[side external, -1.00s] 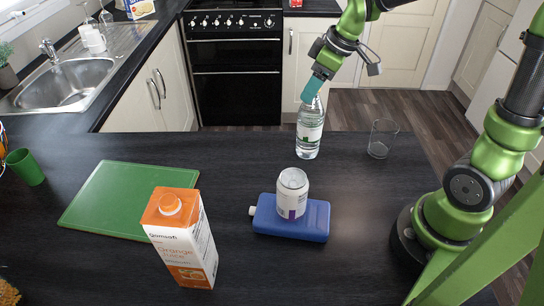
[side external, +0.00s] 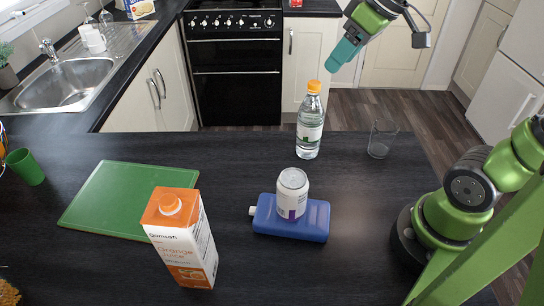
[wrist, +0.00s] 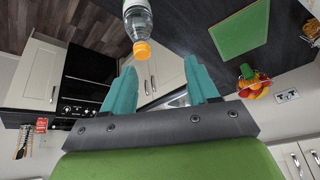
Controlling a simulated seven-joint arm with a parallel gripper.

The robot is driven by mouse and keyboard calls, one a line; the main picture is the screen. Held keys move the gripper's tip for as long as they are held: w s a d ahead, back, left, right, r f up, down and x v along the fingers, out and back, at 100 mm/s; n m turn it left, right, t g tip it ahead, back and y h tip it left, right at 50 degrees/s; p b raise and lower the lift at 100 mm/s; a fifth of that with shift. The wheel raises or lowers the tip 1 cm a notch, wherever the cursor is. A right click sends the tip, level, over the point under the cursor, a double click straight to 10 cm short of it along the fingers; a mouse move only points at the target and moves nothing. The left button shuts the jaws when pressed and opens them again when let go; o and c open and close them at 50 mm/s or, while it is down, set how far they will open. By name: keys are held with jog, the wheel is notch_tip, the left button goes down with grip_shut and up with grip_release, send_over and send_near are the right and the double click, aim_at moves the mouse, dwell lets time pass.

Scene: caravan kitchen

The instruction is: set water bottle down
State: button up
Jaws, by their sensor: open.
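The water bottle (side external: 309,130) is clear with an orange cap and a pale label. It stands upright on the dark counter (side external: 350,240), near its far edge. My gripper (side external: 336,66) is open and empty, above and to the right of the bottle cap, apart from it. In the wrist view the bottle (wrist: 138,22) shows at the top, its cap pointing toward the space between my two teal fingers (wrist: 162,88). Nothing is between the fingers.
A clear glass (side external: 382,139) stands right of the bottle. A can (side external: 292,194) rests on a blue flat container (side external: 318,222) in front. An orange juice carton (side external: 190,245) and green cutting board (side external: 100,205) are at left.

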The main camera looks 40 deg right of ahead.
jog(key=s+a+f+m+t, duration=0.2)
jog(key=s+a+f+m, duration=0.2)
jog(key=s+a+m, duration=0.1)
jog(key=shift+s+m, duration=0.4)
jog(key=shift+s, duration=0.3)
